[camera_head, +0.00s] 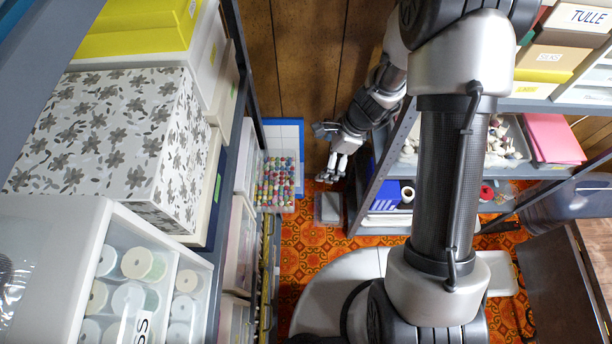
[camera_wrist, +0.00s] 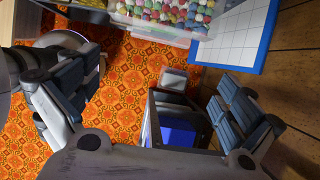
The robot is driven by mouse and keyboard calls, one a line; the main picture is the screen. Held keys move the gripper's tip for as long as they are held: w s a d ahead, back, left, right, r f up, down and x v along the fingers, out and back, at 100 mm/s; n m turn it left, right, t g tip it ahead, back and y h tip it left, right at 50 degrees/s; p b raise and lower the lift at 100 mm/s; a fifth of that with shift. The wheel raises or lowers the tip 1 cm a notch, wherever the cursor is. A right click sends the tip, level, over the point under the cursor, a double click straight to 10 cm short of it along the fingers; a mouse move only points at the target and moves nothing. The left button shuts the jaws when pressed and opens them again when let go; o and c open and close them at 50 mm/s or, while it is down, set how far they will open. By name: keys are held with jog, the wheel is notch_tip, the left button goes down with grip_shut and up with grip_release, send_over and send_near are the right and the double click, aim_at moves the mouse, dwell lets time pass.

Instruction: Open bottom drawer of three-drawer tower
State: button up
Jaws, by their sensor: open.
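A white cabinet with clear drawers of pale thread spools (camera_head: 140,280) stands at the lower left in the head view. I cannot tell whether it is the three-drawer tower, and no bottom drawer is clearly shown. Pale box-like units (camera_head: 240,235) show edge-on on the lower left shelves. My gripper (camera_head: 328,158) is down in the aisle near the wooden back wall, above the floor and apart from those units. In the wrist view my gripper (camera_wrist: 145,92) has its fingers spread wide, with nothing between them but a view of the floor and objects beyond.
A clear bin of colourful balls (camera_head: 277,182) stands before a blue-edged white grid board (camera_head: 284,135). A small grey block (camera_head: 328,208) lies on the orange patterned floor (camera_head: 305,240). A right-hand metal shelf (camera_head: 365,190) stands close to my gripper; the aisle between is narrow.

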jog(key=b+x, duration=0.3)
jog(key=x, duration=0.9)
jog(key=shift+a+b, duration=0.15)
jog(key=shift+b, duration=0.25)
